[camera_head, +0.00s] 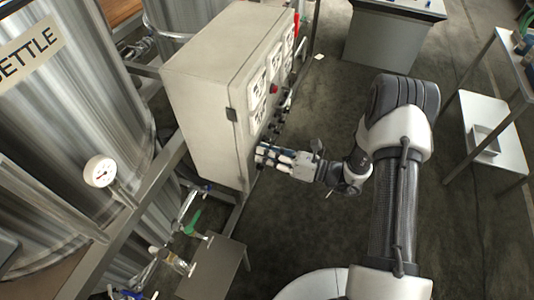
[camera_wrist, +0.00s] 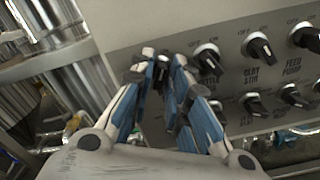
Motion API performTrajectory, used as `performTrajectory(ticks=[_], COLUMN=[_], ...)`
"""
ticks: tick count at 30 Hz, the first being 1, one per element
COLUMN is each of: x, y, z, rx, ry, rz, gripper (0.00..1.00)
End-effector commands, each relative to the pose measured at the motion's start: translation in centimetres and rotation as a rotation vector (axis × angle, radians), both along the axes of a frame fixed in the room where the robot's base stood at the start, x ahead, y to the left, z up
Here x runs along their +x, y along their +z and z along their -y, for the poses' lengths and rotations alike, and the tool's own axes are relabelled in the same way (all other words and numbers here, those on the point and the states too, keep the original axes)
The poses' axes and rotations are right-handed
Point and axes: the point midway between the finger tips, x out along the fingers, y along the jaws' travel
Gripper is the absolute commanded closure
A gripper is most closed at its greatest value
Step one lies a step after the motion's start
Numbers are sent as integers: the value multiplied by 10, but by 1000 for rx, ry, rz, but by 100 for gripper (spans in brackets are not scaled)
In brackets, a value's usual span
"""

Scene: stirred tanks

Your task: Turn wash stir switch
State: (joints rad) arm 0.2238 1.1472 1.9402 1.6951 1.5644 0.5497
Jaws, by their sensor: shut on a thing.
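The grey control box (camera_head: 205,110) stands beside the tanks, with its switch panel facing right in the head view. The wrist view shows black rotary switches with white dials on that panel, including the CLAY STIR switch (camera_wrist: 259,47) and the FEED PUMP switch (camera_wrist: 306,39). My gripper (camera_head: 262,153) reaches the panel's near lower end. In the wrist view my gripper (camera_wrist: 164,60) is shut on the leftmost dark switch knob (camera_wrist: 163,76), mostly hidden between the fingers. Its label is hidden, so I cannot read whether it says wash stir.
Another switch (camera_wrist: 207,60) sits just right of the fingers, and a lower row (camera_wrist: 252,103) is close below. A steel kettle with a gauge (camera_head: 101,172) stands left. A white-shelved rack (camera_head: 485,140) is at right.

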Motion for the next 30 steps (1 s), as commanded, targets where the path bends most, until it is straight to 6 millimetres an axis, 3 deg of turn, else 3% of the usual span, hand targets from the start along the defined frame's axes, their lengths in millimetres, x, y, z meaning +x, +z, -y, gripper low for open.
performTrajectory(ticks=[8, 30], x=[0, 0], y=[-2, -2], z=[0, 0], rx=[-52, -278], ry=[0, 0], rz=[140, 762], gripper=[100, 100])
